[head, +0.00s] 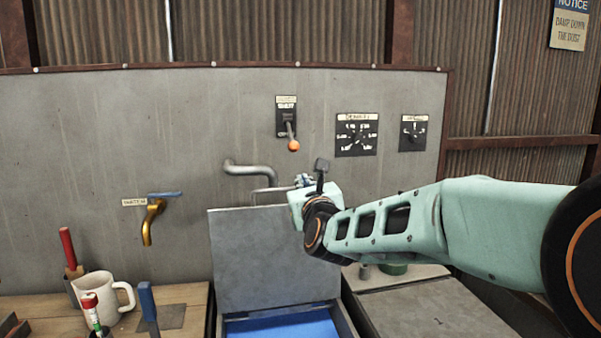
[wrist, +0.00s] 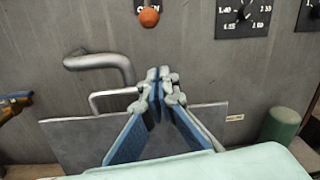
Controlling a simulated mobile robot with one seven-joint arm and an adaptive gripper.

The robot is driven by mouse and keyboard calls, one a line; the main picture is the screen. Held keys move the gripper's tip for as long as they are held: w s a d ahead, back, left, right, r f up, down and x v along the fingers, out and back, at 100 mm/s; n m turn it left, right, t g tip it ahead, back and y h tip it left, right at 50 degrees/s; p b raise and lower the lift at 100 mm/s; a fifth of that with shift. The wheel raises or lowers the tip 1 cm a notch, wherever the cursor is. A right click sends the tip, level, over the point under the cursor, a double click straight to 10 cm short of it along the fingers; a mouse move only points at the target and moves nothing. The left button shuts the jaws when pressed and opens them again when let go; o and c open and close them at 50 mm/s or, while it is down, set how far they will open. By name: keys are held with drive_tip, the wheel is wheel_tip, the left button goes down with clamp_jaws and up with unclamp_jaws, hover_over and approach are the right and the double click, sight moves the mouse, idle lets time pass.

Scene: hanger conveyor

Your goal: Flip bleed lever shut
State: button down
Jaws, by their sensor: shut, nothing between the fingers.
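A lever with an orange ball knob (head: 293,146) sits on a dark plate on the grey wall panel. Its handle points down. The plate's top label is too small to read surely; in the wrist view the knob (wrist: 149,17) hangs in front of a label that seems to read OPEN. My gripper (head: 304,181) is below the knob, in front of the panel and apart from the lever. In the wrist view the gripper's fingertips (wrist: 160,75) meet with nothing between them, and the knob is above them.
Two dial plates (head: 357,135) (head: 412,133) are right of the lever. A bent grey pipe (head: 245,169) is below left. A raised grey lid (head: 262,250) stands over a blue-lined bin. A brass tap (head: 150,222), white mug (head: 98,302) and tools are at left.

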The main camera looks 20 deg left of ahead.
sight(291, 135)
drive_tip(key=w+a+r+p, duration=0.3)
drive_tip(key=w+a+p, duration=0.1)
drive_tip(key=w, duration=0.2)
drive_tip(key=shift+w+a+r, duration=0.15)
drive_tip(key=shift+w+r, duration=0.1)
drive_tip(key=shift+w, duration=0.1)
drive_tip(key=shift+r, duration=0.1)
idle(0.4)
